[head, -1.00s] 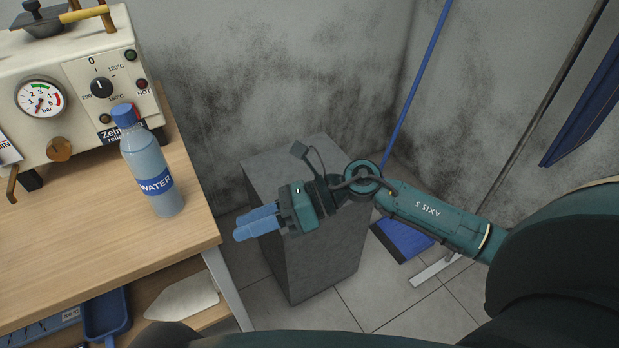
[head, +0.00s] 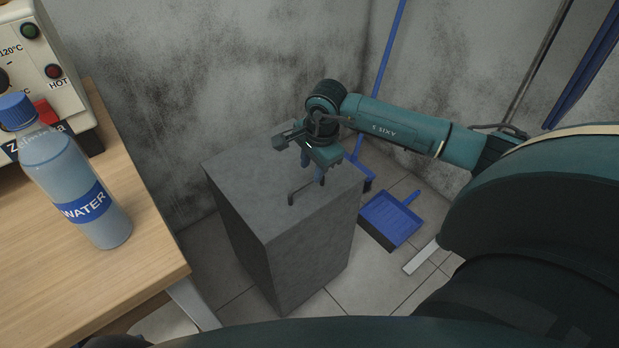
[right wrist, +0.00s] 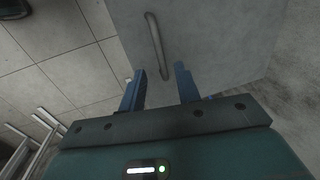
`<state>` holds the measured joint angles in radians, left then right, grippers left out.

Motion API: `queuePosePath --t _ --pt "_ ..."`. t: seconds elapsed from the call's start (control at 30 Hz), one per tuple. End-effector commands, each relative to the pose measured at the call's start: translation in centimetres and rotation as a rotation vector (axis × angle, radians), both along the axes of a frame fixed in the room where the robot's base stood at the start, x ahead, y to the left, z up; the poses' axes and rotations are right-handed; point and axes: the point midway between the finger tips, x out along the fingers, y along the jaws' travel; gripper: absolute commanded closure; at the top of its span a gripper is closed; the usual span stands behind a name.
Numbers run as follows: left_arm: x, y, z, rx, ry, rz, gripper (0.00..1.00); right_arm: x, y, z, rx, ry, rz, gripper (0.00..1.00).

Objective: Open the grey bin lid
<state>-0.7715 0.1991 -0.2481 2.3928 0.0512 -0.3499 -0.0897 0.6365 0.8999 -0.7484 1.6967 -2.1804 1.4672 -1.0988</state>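The grey bin (head: 300,262) stands on the floor beside the table, its flat lid (head: 245,172) closed. A thin dark bar handle (head: 300,188) rises from the lid's top. My right gripper (head: 313,170) is over the lid, its blue fingers pointing down close to the handle. In the right wrist view the fingers (right wrist: 159,69) are apart with nothing held. The handle (right wrist: 155,42) shows just past the fingertips, roughly in line with the gap between them. I cannot tell whether a finger touches it. My left gripper is out of view.
A wooden table (head: 130,265) at left carries a water bottle (head: 80,195) and a cream machine with knobs (head: 45,75). Stained walls are behind the bin. A blue dustpan (head: 390,218) and a blue broom (head: 385,70) are to its right.

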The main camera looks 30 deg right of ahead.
Motion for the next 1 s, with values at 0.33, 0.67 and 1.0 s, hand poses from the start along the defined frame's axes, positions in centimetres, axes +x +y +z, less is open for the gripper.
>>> queuePosePath --t 0.33,0.67,1.0 --pt "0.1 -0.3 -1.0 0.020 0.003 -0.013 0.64 0.8 0.1 -4.1 0.001 -0.001 0.000 0.67" --pt "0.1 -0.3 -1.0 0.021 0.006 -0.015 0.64 0.9 0.1 -4.2 0.002 -0.001 0.000 0.69" --pt "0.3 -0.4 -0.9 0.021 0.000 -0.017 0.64 0.8 0.1 -4.2 0.002 -0.001 0.000 0.97"
